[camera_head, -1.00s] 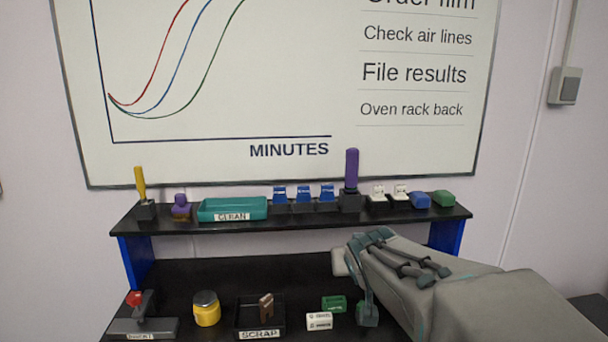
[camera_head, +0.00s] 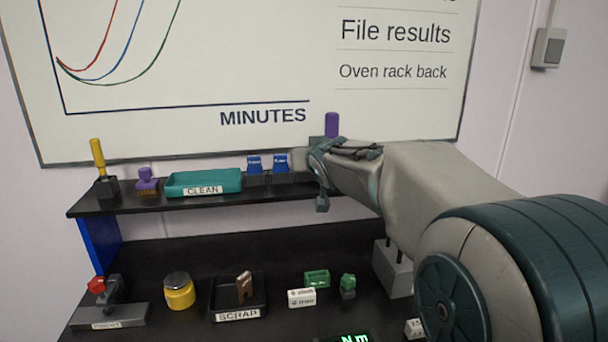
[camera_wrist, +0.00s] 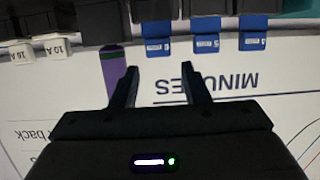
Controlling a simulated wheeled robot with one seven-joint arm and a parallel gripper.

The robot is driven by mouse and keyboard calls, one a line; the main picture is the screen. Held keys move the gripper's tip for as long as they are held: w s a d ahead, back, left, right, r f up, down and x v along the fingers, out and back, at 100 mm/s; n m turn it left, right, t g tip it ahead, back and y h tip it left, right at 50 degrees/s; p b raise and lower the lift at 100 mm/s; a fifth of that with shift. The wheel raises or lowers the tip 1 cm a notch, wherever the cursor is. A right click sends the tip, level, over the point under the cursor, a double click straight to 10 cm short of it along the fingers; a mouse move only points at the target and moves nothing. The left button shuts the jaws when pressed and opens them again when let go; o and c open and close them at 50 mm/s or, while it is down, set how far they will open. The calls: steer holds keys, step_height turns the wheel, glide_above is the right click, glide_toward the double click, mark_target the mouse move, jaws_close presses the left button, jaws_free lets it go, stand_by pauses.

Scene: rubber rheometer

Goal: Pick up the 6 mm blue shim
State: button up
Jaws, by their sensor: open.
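Three blue shims stand in dark holders on the upper shelf. In the wrist view, which is upside down, the leftmost (camera_wrist: 157,47) looks like the 6 mm one, though its print is small; the others are the middle shim (camera_wrist: 205,43) and the right shim (camera_wrist: 253,41). In the head view two show, the left (camera_head: 255,165) and the middle (camera_head: 281,163); my gripper (camera_head: 309,171) hides the third. In the wrist view my gripper (camera_wrist: 158,84) is open and empty, its gap lined up with the leftmost shim, which stands beyond the fingertips.
A purple-handled tool (camera_head: 331,124) stands close beside the hidden shim. A teal CLEAN tray (camera_head: 203,183) lies left of the shims. White 10 A and 16 A blocks (camera_wrist: 58,47) stand beyond the purple handle. The whiteboard (camera_head: 240,70) is close behind the shelf.

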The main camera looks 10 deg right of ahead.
steer(key=shift+b+x, duration=1)
steer(key=shift+x, duration=0.35)
steer(key=b+x, duration=0.1)
steer(key=x, duration=0.1)
steer(key=b+x, duration=0.1)
steer(key=x, duration=0.1)
steer(key=shift+d+f, duration=0.1)
steer(key=shift+f, duration=0.2)
steer(key=shift+w, duration=0.35)
steer(key=c, duration=0.8)
